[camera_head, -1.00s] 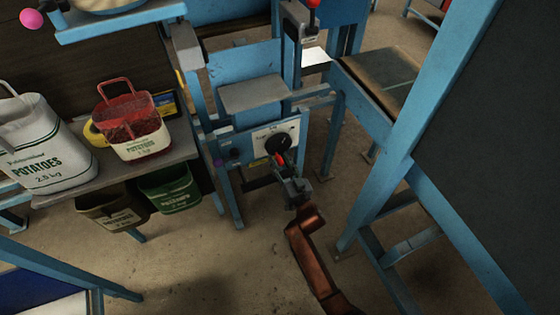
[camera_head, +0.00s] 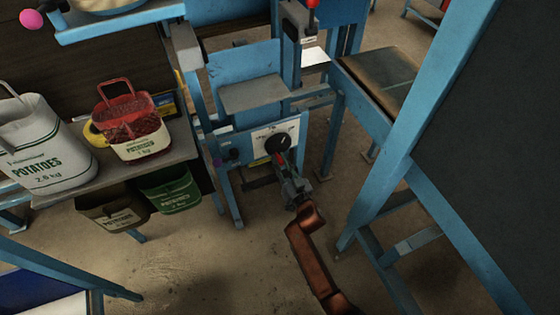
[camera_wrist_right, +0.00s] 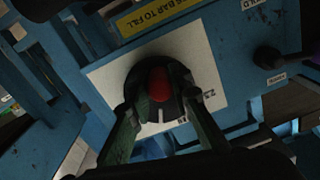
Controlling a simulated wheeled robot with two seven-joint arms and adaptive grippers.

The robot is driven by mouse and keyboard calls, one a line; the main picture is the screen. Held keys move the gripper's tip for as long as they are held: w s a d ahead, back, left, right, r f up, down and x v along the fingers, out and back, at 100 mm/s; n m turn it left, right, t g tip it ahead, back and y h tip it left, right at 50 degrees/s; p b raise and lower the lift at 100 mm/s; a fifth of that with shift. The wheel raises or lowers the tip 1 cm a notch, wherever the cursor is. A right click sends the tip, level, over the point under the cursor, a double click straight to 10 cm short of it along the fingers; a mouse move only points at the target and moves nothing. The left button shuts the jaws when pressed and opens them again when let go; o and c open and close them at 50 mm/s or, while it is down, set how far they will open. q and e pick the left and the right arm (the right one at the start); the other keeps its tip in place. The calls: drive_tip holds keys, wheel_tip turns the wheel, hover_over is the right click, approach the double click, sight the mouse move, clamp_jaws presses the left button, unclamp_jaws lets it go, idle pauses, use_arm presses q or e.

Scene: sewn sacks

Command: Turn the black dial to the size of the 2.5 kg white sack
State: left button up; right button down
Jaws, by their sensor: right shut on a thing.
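The black dial (camera_head: 279,143) is on a pale plate on the front of the blue machine. In the right wrist view the dial (camera_wrist_right: 145,78) sits partly behind my fingers. My right gripper (camera_head: 280,161) reaches it from below and is shut on it; the fingers (camera_wrist_right: 160,97) lie on either side of a red part at its middle. A white mark shows below the red part. Part of the plate's lettering is hidden; a "2.5" seems to show at its right. The white sack (camera_head: 38,152), marked POTATOES 2.5 kg, stands at the left. My left gripper is out of view.
A red sack (camera_head: 146,143) stands beside the white one on the grey shelf (camera_head: 185,146). A brown sack (camera_head: 108,212) and a green sack (camera_head: 175,190) hang below. A blue frame (camera_head: 400,160) stands close on the right. The floor between is clear.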

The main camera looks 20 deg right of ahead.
sight(286, 148)
drive_tip(key=shift+d+f+n, duration=0.1)
drive_tip(key=shift+d+n, duration=0.15)
drive_tip(key=shift+n, duration=0.55)
drive_tip(key=shift+d+n+p, duration=0.25)
drive_tip(key=shift+n+p, duration=0.15)
drive_tip(key=shift+n, duration=0.4)
drive_tip(key=n, duration=0.2)
drive_tip(key=d+n, duration=0.1)
drive_tip(key=n, duration=0.1)
drive_tip(key=d+n, duration=0.1)
drive_tip(key=n, duration=0.2)
drive_tip(key=shift+d+p, duration=0.1)
drive_tip(key=shift+p, duration=0.25)
drive_tip(key=shift+d+r+n, duration=0.25)
drive_tip(key=shift+r+n, duration=0.05)
drive_tip(key=shift+n, duration=0.6)
drive_tip(key=shift+d+r+n+h, duration=0.15)
drive_tip(key=shift+n, duration=0.45)
drive_tip(key=shift+d+r+n+h, duration=0.1)
drive_tip(key=shift+n+h, duration=0.05)
drive_tip(key=shift+n, duration=0.45)
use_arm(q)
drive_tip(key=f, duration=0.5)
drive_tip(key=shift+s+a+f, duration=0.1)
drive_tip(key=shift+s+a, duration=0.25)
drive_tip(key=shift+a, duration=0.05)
use_arm(e)
drive_tip(key=shift+n, duration=0.3)
drive_tip(key=shift+d+r, duration=0.1)
